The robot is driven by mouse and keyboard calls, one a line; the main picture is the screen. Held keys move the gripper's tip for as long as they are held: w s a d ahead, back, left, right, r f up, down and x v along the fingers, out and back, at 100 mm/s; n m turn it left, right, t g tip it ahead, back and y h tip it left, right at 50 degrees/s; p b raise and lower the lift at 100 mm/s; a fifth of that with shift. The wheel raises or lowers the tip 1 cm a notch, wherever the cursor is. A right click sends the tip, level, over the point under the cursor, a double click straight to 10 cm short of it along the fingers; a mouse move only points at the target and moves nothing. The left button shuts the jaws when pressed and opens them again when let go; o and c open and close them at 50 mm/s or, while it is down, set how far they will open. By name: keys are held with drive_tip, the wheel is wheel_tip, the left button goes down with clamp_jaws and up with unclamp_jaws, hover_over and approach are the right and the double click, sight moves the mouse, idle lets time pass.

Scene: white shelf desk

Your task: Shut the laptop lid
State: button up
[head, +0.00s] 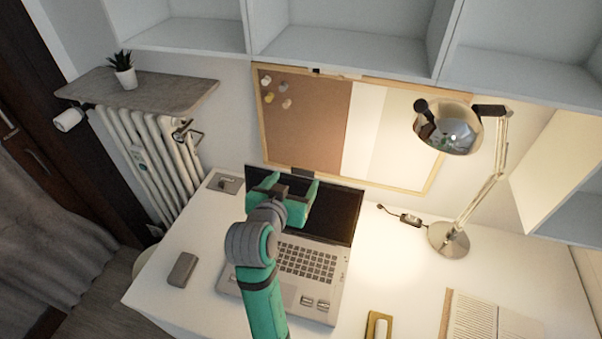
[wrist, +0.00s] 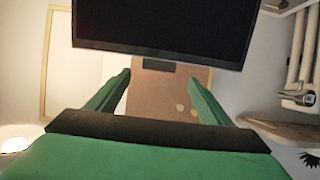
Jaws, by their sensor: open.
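The laptop (head: 308,262) stands open on the white desk, with its keyboard facing up and its dark screen lid (head: 335,212) raised at the back. My green gripper (head: 294,182) is in front of the lid's upper part in the head view and covers part of the screen. The lid also shows in the wrist view (wrist: 165,25), upside down at the top, with its top edge just beyond my fingertips. My gripper's two fingers (wrist: 158,75) are spread apart with nothing between them. I cannot tell whether a finger touches the lid. My arm hides part of the keyboard.
A lamp (head: 448,240) stands right of the laptop. A grey box-like object (head: 182,269) lies to the left. A yellow object (head: 378,326) and an open book (head: 480,318) lie at the front right. A corkboard (head: 305,125) hangs behind, below shelves (head: 345,65).

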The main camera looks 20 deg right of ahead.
sight(303, 171)
drive_tip(key=x, duration=0.6)
drive_tip(key=shift+w+d+f, duration=0.15)
drive_tip(key=shift+w+d, duration=0.05)
drive_tip(key=shift+d, duration=0.2)
drive_tip(key=shift+c, duration=0.5)
